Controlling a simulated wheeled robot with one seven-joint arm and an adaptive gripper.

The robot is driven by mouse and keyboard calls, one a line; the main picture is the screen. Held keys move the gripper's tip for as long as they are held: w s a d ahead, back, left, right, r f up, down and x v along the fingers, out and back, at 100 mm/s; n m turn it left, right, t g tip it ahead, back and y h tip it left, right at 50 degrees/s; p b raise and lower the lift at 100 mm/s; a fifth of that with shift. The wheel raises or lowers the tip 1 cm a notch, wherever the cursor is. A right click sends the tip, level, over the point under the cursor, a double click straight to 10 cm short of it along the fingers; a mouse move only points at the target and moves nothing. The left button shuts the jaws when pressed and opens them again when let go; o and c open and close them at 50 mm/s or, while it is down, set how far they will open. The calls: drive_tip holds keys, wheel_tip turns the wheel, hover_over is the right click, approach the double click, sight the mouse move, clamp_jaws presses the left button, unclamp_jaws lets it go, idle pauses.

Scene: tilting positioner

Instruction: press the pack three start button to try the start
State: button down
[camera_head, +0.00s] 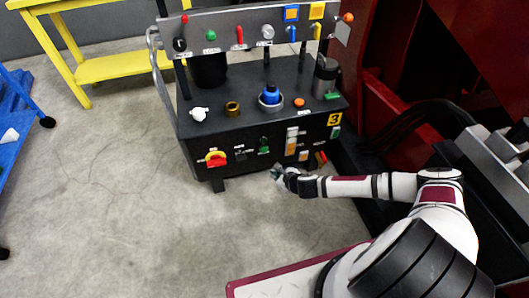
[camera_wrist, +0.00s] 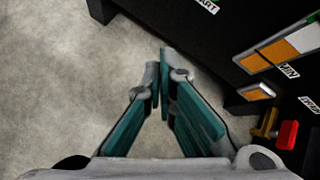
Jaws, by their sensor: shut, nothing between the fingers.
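The power pack is a dark console (camera_head: 225,125) with a yellow "3" plate (camera_head: 335,119) on its front right. A small green button (camera_head: 264,141) sits on its front face with a label under it, too small to read in the head view. In the wrist view a white label (camera_wrist: 207,5) ending in "ART" shows at the top edge; the button there is out of frame. My gripper (camera_head: 276,170) is just below and in front of the front face, beneath the green button. In the wrist view its fingertips (camera_wrist: 160,72) are together and empty, apart from the console.
Orange-and-white gauges (camera_head: 291,145) and a red-handled valve (camera_wrist: 287,134) are to the right. Dark hoses and red machinery (camera_head: 400,50) stand at right. Open concrete floor (camera_head: 110,190) lies left.

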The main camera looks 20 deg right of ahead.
drive_tip(key=shift+w, duration=0.1)
drive_tip(key=w+b, duration=0.3)
drive_tip(key=w, duration=0.5)
drive_tip(key=shift+w, duration=0.3)
drive_tip(key=shift+w, duration=0.15)
idle(1.4)
drive_tip(key=shift+w, duration=0.3)
drive_tip(key=shift+w+b, duration=0.3)
drive_tip(key=shift+w, duration=0.15)
idle(0.9)
drive_tip(key=shift+s, duration=0.1)
drive_tip(key=shift+s+p, duration=0.4)
drive_tip(key=shift+s, duration=0.4)
drive_tip(key=shift+s+p, duration=0.95)
drive_tip(key=shift+s, duration=1.55)
